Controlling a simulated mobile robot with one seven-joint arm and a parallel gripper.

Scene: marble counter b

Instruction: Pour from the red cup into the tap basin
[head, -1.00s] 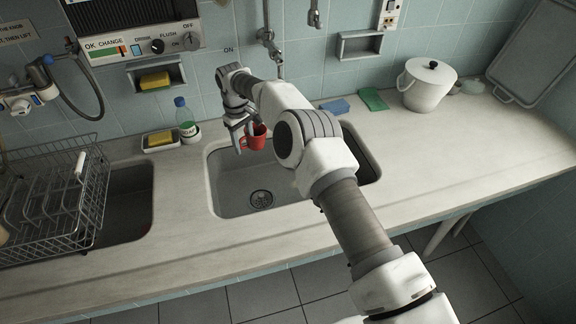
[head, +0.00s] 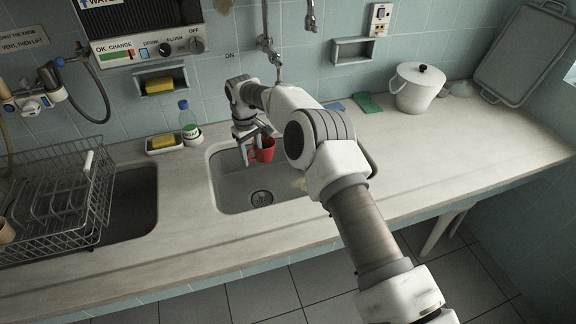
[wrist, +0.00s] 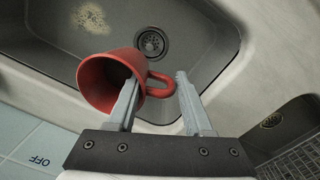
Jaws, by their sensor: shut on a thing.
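The red cup (head: 266,150) is held over the back part of the tap basin (head: 228,199), below the tap. In the wrist view the cup (wrist: 92,88) lies tilted, with its mouth facing the lower left and its handle between the fingers. My gripper (head: 250,156) is shut on the cup. In the wrist view my gripper (wrist: 158,88) has one finger overlapping the cup's mouth and the other beyond the handle. The basin's round drain (wrist: 152,41) shows past the cup. I cannot see what is in the cup.
A second basin (head: 130,208) with a wire dish rack (head: 50,205) is at the left. A soap bottle (head: 188,122) and a sponge dish (head: 164,144) stand behind the basin. A white lidded pot (head: 418,90) is at the right. The right counter is mostly clear.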

